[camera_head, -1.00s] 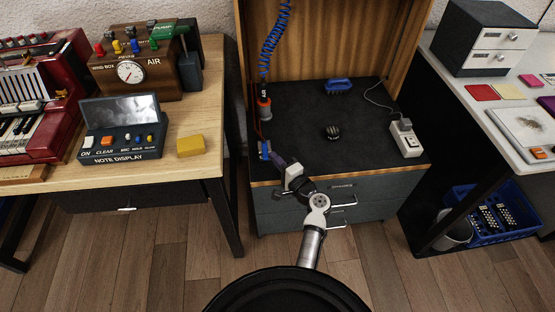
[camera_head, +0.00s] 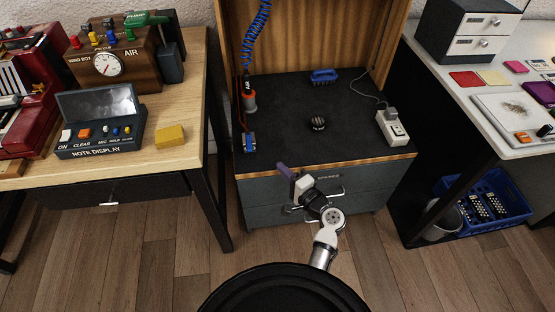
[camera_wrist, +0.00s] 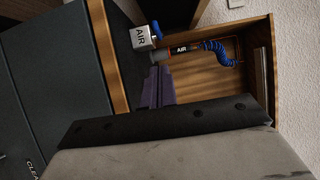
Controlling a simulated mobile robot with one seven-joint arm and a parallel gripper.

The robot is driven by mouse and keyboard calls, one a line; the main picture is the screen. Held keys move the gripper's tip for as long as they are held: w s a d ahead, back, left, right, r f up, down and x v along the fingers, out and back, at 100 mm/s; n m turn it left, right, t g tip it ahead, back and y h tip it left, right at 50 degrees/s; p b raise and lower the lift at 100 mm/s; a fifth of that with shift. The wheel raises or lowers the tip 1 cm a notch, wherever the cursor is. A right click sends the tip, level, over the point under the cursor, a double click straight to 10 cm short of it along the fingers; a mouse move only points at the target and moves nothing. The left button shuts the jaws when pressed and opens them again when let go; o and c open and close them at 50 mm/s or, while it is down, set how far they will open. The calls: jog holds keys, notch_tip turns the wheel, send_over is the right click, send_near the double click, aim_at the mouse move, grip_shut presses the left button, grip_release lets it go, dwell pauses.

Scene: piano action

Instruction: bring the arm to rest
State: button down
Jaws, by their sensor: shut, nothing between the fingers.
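My gripper (camera_head: 283,170) is in front of the dark workbench cabinet, just below its wooden front edge in the head view. Its purple-grey fingers point up and to the left. In the wrist view the fingers of my gripper (camera_wrist: 158,88) lie together, with nothing between them. The gripper appears clear of the cabinet, though the exact gap to the front edge cannot be told.
The cabinet's dark top (camera_head: 280,125) holds a blue brush (camera_head: 324,76), a small round dark item (camera_head: 318,123), a power strip (camera_head: 393,129) and an air tool (camera_head: 249,100) on a blue coil. A wooden table (camera_head: 180,110) stands left, a white-topped table (camera_head: 500,150) right. Floor shows between them.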

jog(key=shift+s+d, duration=0.25)
jog(key=shift+s, duration=0.35)
